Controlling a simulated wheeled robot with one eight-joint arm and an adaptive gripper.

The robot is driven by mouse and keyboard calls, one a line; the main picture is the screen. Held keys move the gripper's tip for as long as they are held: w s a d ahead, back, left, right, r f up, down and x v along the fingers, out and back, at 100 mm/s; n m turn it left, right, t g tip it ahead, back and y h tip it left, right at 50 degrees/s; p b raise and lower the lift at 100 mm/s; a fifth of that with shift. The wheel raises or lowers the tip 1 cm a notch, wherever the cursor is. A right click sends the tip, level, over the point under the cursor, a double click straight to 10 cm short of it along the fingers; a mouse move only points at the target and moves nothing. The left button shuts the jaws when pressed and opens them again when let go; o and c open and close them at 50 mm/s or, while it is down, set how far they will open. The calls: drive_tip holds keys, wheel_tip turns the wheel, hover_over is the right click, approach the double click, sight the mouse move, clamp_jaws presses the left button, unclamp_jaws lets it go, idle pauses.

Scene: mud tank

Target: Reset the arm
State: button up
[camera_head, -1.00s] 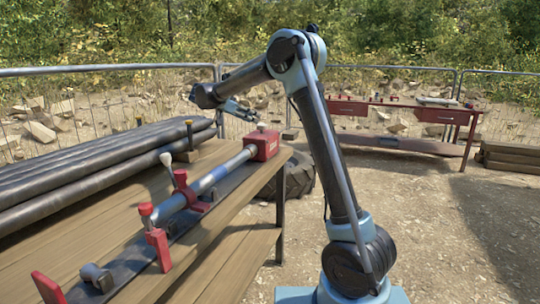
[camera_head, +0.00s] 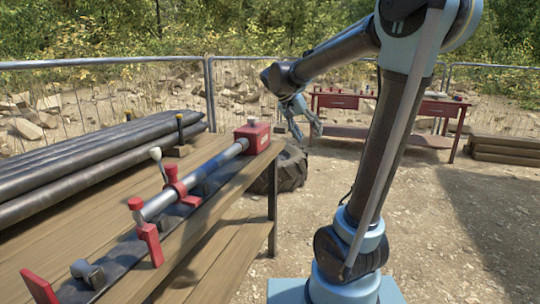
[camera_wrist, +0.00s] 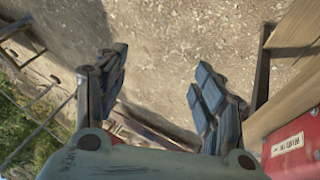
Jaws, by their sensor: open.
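My gripper (camera_head: 306,124) hangs from my raised arm, to the right of the wooden workbench's far end and off the bench. In the wrist view my gripper (camera_wrist: 158,85) has its two padded fingers spread wide, with bare ground between them and nothing held. The workbench (camera_head: 100,225) carries a red clamp fixture with a metal rod (camera_head: 209,172) lying along it. The fixture's red end block (camera_head: 252,137) stands at the bench's far end, left of my gripper. This red block also shows at the lower right of the wrist view (camera_wrist: 297,152).
Dark pipes (camera_head: 80,165) lie on the bench's left side. A tire (camera_head: 287,167) rests on the ground by the bench's far end. A red table (camera_head: 440,124) and stacked timbers (camera_head: 505,149) stand behind at right. A metal fence (camera_head: 150,61) runs behind. Open dirt lies at right.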

drive_tip(key=s+d+f+n+y, duration=0.2)
drive_tip(key=s+f+y, duration=0.1)
drive_tip(key=s+f, duration=0.7)
drive_tip(key=s+d+f+n+y, duration=0.2)
drive_tip(key=s+f, duration=0.9)
drive_tip(key=s, duration=0.6)
drive_tip(key=shift+d+f+n+y, duration=0.2)
drive_tip(key=shift+d+n+y, duration=0.15)
drive_tip(key=shift+n+y, duration=0.3)
